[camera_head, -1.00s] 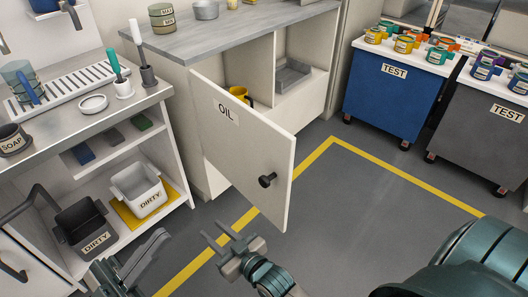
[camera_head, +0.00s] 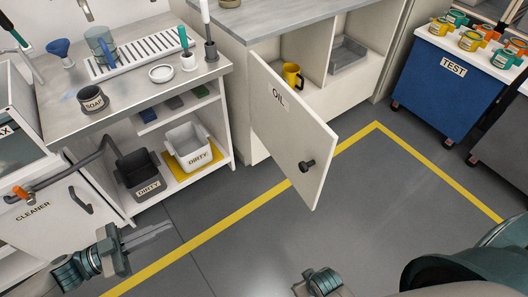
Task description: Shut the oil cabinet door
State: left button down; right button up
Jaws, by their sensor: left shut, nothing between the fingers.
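The white oil cabinet door (camera_head: 285,135), labelled OIL, stands open at the centre and sticks out over the floor. Its dark round knob (camera_head: 307,165) is near the free edge. The oil cabinet (camera_head: 257,142) behind it shows an open interior with a yellow mug (camera_head: 292,76) and a grey tray (camera_head: 347,56). My left gripper (camera_head: 165,231) is at the lower left, shut and empty, well apart from the door and in front of the dirty bins. At the bottom centre only part of my right arm shows; I do not see its fingers.
A sink counter (camera_head: 60,130) is at the left, with a dark bin (camera_head: 138,172) and a white bin (camera_head: 190,147) on its lower shelf. A blue TEST cart (camera_head: 437,88) is at the right. Grey floor with yellow lines is clear in front of the door.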

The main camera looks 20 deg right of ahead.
aim_at(302, 146)
jog(key=i+l, duration=0.1)
jog(key=l, duration=0.65)
jog(key=i+l, duration=0.1)
jog(key=l, duration=0.6)
